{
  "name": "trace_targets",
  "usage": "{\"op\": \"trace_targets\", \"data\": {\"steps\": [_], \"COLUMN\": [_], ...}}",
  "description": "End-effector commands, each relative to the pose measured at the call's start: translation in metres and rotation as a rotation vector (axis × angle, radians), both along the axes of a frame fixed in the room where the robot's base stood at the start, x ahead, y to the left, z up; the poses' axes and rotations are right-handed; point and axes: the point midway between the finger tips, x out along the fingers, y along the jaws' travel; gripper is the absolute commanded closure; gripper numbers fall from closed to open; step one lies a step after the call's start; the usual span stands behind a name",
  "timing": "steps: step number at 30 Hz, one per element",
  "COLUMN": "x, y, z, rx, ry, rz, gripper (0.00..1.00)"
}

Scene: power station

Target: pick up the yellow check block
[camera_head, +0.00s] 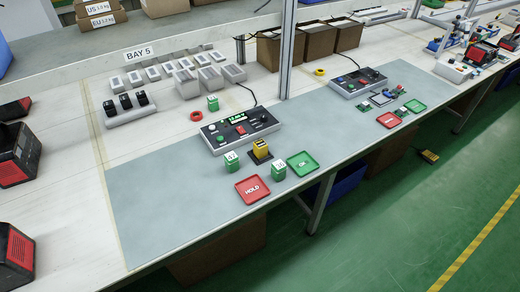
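The yellow check block (260,147) stands upright on a small dark base on the grey bench mat, just in front of a grey test console (238,139). My gripper is not in view, and nothing is seen touching the yellow block.
A red HOLD tray (252,198) and a green OK tray (302,172) lie in front. An upright post (287,50) rises beyond the console. The mat's left part is clear.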

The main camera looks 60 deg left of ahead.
Motion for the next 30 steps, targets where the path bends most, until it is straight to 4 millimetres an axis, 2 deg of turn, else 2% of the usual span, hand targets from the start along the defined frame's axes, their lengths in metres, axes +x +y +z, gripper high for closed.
{"op": "trace_targets", "data": {"steps": [8, 30], "x": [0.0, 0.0], "y": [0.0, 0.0], "z": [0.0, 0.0], "rx": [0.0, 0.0], "ry": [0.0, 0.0], "rz": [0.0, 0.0], "gripper": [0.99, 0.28]}}
